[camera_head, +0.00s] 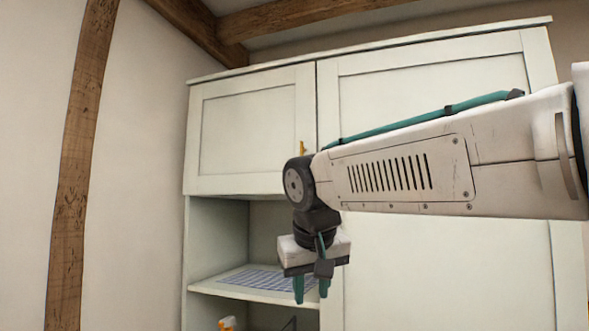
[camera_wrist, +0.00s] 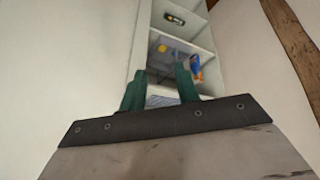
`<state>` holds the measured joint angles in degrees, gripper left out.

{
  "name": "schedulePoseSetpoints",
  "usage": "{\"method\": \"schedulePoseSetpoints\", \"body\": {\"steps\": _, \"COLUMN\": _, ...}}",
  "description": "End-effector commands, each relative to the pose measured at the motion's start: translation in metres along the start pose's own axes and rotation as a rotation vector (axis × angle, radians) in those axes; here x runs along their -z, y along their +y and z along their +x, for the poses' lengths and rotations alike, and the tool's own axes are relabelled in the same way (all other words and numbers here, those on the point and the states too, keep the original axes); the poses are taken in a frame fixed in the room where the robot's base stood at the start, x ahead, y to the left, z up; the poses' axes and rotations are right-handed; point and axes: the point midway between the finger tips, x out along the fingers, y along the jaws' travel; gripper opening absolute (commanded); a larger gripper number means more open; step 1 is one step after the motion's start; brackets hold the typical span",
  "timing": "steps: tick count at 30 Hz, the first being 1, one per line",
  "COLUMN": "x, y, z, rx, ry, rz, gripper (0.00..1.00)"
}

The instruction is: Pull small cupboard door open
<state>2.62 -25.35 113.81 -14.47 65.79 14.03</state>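The small cupboard door (camera_head: 248,127) is a pale panelled door at the upper left of a tall white cupboard. It looks shut, flush with the front. Its small brass-coloured handle (camera_head: 302,147) shows at the right edge, just above my arm's wrist joint. My gripper (camera_head: 311,291) points down below the door, in front of the open shelf space, away from the handle. Its two teal fingers (camera_wrist: 160,88) stand apart in the wrist view with nothing seen between them. My arm hides the door's lower right corner.
A tall, wide door (camera_head: 425,65) fills the cupboard's right side, partly behind my arm. Open shelves (camera_head: 255,296) below the small door hold a blue checked cloth and an orange-and-white item. The wrist view shows several small things on the shelves (camera_wrist: 205,45). A wall with a timber post (camera_head: 75,165) stands left.

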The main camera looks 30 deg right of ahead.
Motion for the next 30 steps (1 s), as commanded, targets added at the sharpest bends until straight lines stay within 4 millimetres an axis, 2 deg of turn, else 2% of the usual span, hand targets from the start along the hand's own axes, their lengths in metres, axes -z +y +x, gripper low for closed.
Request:
{"method": "schedulePoseSetpoints", "body": {"steps": 1, "x": 0.052, "y": 0.008, "z": -0.014, "rx": -0.034, "ry": 0.069, "rz": 0.042, "gripper": 0.32}}
{"method": "schedulePoseSetpoints", "body": {"steps": 3, "x": 0.115, "y": 0.021, "z": -0.036, "rx": -0.080, "ry": 0.170, "rz": 0.107, "gripper": 0.32}}
{"method": "schedulePoseSetpoints", "body": {"steps": 6, "x": 0.195, "y": 0.041, "z": -0.066, "rx": -0.136, "ry": 0.311, "rz": 0.197, "gripper": 0.32}}
{"method": "schedulePoseSetpoints", "body": {"steps": 9, "x": 0.258, "y": 0.058, "z": -0.091, "rx": -0.178, "ry": 0.435, "rz": 0.276, "gripper": 0.32}}
{"method": "schedulePoseSetpoints", "body": {"steps": 12, "x": 0.301, "y": 0.072, "z": -0.111, "rx": -0.207, "ry": 0.533, "rz": 0.337, "gripper": 0.32}}
{"method": "schedulePoseSetpoints", "body": {"steps": 15, "x": 0.327, "y": 0.081, "z": -0.124, "rx": -0.225, "ry": 0.599, "rz": 0.376, "gripper": 0.32}}
{"method": "schedulePoseSetpoints", "body": {"steps": 20, "x": 0.344, "y": 0.089, "z": -0.129, "rx": -0.236, "ry": 0.640, "rz": 0.402, "gripper": 0.32}}
{"method": "schedulePoseSetpoints", "body": {"steps": 30, "x": 0.371, "y": 0.107, "z": -0.090, "rx": -0.237, "ry": 0.640, "rz": 0.403, "gripper": 0.32}}
